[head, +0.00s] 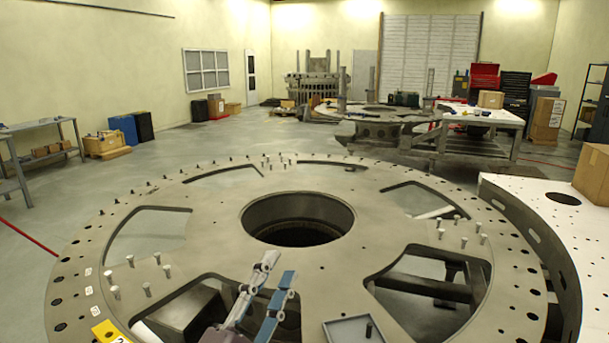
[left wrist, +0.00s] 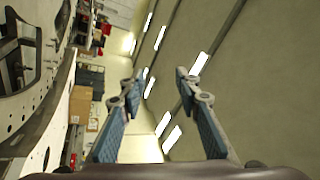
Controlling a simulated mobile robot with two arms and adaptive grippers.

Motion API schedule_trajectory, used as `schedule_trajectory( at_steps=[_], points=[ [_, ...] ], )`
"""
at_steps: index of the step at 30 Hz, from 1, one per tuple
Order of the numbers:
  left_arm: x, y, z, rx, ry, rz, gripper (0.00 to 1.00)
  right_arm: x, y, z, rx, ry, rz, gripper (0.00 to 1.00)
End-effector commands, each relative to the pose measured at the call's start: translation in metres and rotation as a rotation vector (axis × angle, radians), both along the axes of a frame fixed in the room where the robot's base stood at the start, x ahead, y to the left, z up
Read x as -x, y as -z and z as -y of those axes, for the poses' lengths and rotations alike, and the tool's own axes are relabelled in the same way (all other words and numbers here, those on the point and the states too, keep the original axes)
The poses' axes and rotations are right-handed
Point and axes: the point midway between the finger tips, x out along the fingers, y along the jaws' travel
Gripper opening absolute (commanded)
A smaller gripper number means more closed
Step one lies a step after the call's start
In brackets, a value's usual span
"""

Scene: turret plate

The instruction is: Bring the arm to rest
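My left gripper (head: 272,283) shows at the bottom middle of the head view, above the near part of the large round turret plate (head: 165,190). Its two blue-padded fingers stand apart with nothing between them. In the left wrist view the same gripper (left wrist: 157,88) is open and empty, and the room's wall and ceiling lights lie beyond it. The turret plate's edge (left wrist: 45,110) shows at the left of that view. My right gripper is in neither view.
A small grey tray (head: 352,330) with a dark peg lies on the plate near the bottom edge. Several upright pins stand on the plate around its central hole. A white table (head: 545,215) with a cardboard box (head: 594,175) is at the right. A workbench (head: 40,128) stands far left.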

Motion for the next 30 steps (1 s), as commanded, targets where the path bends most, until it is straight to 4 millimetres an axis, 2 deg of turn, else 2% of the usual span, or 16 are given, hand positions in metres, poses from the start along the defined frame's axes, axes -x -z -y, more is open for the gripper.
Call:
schedule_trajectory(
  at_steps=[1,5,6,8,9,13,15,18,21,26,27,30],
  points=[
    [-0.007,0.031,-0.024,0.077,-0.060,-0.138,0.31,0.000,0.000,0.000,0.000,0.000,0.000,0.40],
    [-0.004,0.116,-0.077,0.248,-0.204,-0.474,0.31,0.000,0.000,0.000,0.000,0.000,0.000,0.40],
    [0.003,0.143,-0.091,0.295,-0.246,-0.573,0.31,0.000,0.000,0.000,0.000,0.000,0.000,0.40],
    [0.018,0.183,-0.108,0.359,-0.309,-0.718,0.31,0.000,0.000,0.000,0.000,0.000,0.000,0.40],
    [0.032,0.209,-0.119,0.401,-0.351,-0.815,0.31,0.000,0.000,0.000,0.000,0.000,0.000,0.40],
    [0.087,0.281,-0.142,0.511,-0.475,-1.100,0.31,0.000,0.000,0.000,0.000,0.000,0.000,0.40],
    [0.118,0.308,-0.148,0.555,-0.531,-1.227,0.31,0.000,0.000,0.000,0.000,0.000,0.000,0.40],
    [0.161,0.338,-0.154,0.602,-0.600,-1.382,0.31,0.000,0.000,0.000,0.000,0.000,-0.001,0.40],
    [0.201,0.359,-0.157,0.638,-0.661,-1.517,0.31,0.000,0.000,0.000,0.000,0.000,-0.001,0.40],
    [0.264,0.381,-0.158,0.680,-0.751,-1.713,0.31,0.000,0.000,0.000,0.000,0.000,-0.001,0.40],
    [0.255,0.397,-0.157,0.674,-0.748,-1.706,0.31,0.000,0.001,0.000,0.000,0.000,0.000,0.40],
    [0.248,0.427,-0.156,0.667,-0.751,-1.714,0.31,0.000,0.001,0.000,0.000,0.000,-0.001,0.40]
  ],
)
